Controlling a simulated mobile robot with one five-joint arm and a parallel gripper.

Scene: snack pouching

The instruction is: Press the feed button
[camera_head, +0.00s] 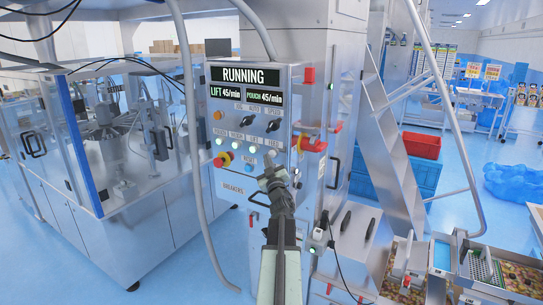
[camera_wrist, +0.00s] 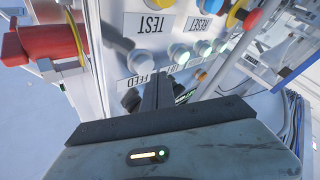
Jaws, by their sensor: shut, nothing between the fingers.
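The feed button (camera_wrist: 143,59) is a pale round button on the control panel (camera_head: 232,188). In the wrist view, which shows the panel upside down, it sits between the FEED label (camera_wrist: 139,80) and the TEST label (camera_wrist: 150,24). My gripper (camera_wrist: 160,74) is shut and empty, its dark fingertips pointing at the panel just beside the FEED label, to the right of the button in that view. In the head view my gripper (camera_head: 268,178) is in front of the panel's lower right. I cannot tell whether the fingertips touch the panel.
A display (camera_head: 244,76) reads RUNNING. A red emergency stop (camera_head: 222,160) is at the panel's left. A red and yellow handle (camera_head: 315,145) juts out at the right side. A grey conduit (camera_head: 190,130) runs down left of the panel. Stairs (camera_head: 393,150) stand at the right.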

